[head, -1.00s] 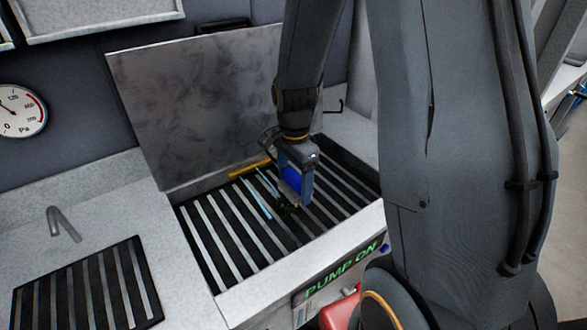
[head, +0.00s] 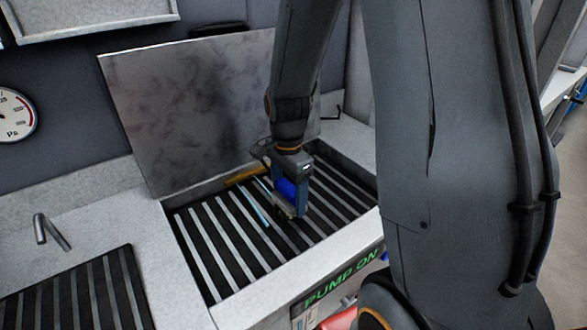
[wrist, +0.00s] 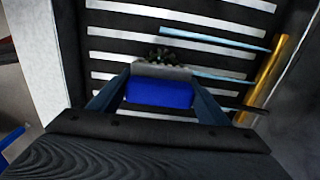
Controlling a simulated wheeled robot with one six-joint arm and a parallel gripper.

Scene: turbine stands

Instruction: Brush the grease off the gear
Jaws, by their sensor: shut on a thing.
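My gripper (head: 290,200) is shut on a blue block with a grey edge (wrist: 160,93), seen between the fingers in the wrist view. It looks like the brush. The gripper points down low over the slatted grate of the wash basin (head: 215,255). A dark, greenish, jagged clump (wrist: 163,56) shows just beyond the grey edge in the wrist view. I cannot tell whether it is bristles or a greasy gear. No gear is clearly seen, and the gripper hides the spot beneath it in the head view.
A yellow bar (wrist: 266,78) lies along the basin's back, with thin light-blue streaks or rods (wrist: 215,32) reaching from it over the slats. A grey upright panel (head: 195,105) stands behind. A "PUMP ON" sign (head: 343,280) is on the front. A tap (head: 50,232) is at left.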

